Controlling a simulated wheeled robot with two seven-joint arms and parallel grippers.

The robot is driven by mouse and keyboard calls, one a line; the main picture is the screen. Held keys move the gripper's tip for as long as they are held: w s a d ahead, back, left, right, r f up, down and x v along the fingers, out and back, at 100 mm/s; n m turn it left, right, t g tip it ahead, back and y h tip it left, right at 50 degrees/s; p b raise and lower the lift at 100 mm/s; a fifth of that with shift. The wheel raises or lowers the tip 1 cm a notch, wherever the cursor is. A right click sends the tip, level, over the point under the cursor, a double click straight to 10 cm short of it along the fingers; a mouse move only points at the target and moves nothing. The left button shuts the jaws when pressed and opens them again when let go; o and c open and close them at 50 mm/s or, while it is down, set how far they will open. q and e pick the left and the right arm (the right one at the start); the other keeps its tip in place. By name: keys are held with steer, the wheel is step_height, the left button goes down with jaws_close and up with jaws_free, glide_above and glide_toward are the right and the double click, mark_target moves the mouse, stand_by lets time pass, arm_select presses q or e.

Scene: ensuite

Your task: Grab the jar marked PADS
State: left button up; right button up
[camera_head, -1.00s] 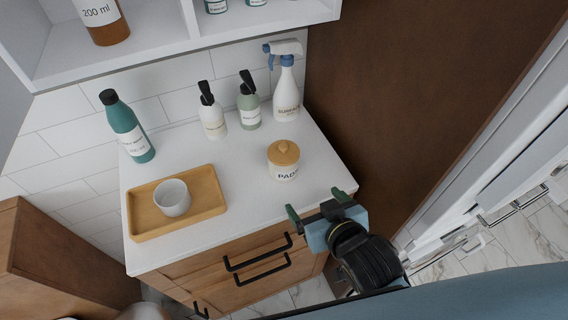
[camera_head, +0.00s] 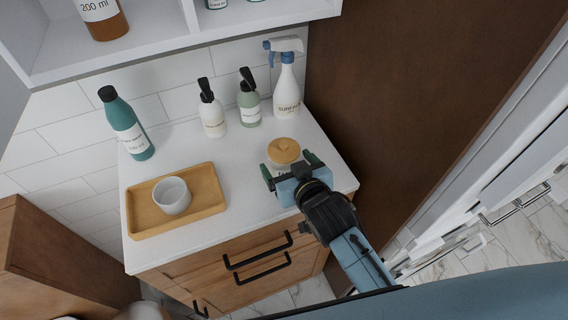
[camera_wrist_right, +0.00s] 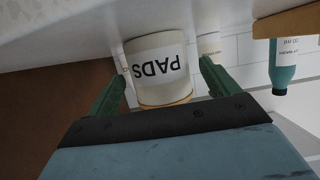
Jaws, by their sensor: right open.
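The jar marked PADS (camera_head: 283,153) stands upright on the white counter, with a round wooden lid and a white body. In the head view my right gripper (camera_head: 291,168) is right in front of it and hides most of its body and label. In the right wrist view the jar (camera_wrist_right: 158,68) appears upside down, its PADS label facing the camera, between the two green fingers of my right gripper (camera_wrist_right: 163,88). The fingers are open, one on each side, with a visible gap to the jar. My left gripper is not in view.
Behind the jar stand a spray bottle (camera_head: 287,92), a green pump bottle (camera_head: 249,105) and a white pump bottle (camera_head: 212,115). A wooden tray (camera_head: 205,203) with a white cup (camera_head: 172,195) and a teal bottle (camera_head: 130,130) are at left. A brown panel (camera_head: 385,120) rises at right.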

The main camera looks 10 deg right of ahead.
steer(key=shift+x, duration=1.45)
steer(key=shift+s, duration=0.1)
steer(key=shift+c, duration=0.5)
steer(key=c, duration=1.1)
